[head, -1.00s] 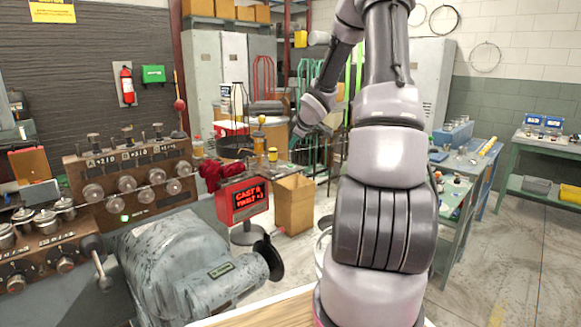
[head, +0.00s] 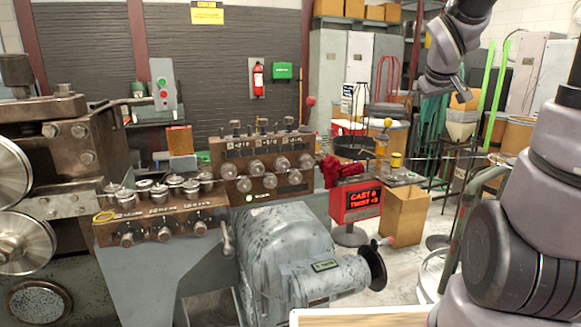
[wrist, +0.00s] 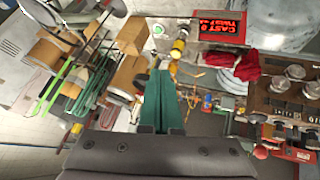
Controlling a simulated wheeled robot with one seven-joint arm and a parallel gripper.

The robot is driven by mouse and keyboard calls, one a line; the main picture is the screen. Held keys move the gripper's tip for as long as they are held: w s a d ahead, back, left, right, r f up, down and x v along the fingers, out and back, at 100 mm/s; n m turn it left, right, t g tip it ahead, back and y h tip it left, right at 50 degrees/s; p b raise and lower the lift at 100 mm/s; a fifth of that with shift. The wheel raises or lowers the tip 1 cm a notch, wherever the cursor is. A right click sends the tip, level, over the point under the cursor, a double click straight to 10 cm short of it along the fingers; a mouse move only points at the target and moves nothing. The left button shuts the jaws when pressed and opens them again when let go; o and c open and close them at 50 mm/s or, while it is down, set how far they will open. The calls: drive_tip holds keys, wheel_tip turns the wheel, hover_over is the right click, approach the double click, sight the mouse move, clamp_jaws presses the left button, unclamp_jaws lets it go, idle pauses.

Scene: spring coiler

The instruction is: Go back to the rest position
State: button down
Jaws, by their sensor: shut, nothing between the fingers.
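My gripper (wrist: 160,75) shows in the wrist view as two green fingers held together. Nothing is between them, and they hang over open space with the workshop beyond. In the head view my arm stands at the right edge, and its upper links leave the picture at the top. Its wrist end hangs at the upper right, but the fingers are too small to make out there. No part of my arm touches anything that I can see.
The grey machine (head: 295,250) with a knobbed control panel (head: 262,160) fills the left and middle. A red display (head: 355,200) and a cardboard box (head: 405,215) stand right of it. A wood-topped surface edge (head: 360,318) is at the bottom. Bare floor shows beyond the box.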

drive_tip(key=s+a+r+m+y, duration=0.2)
drive_tip(key=s+a, duration=0.3)
drive_tip(key=s, duration=0.4)
drive_tip(key=s+a+r+m+y, duration=0.2)
drive_tip(key=s+a, duration=0.4)
drive_tip(key=s, duration=0.4)
drive_tip(key=shift+s+m+g+y, duration=0.25)
drive_tip(key=shift+m+g+y, duration=0.05)
drive_tip(key=shift+m, duration=0.6)
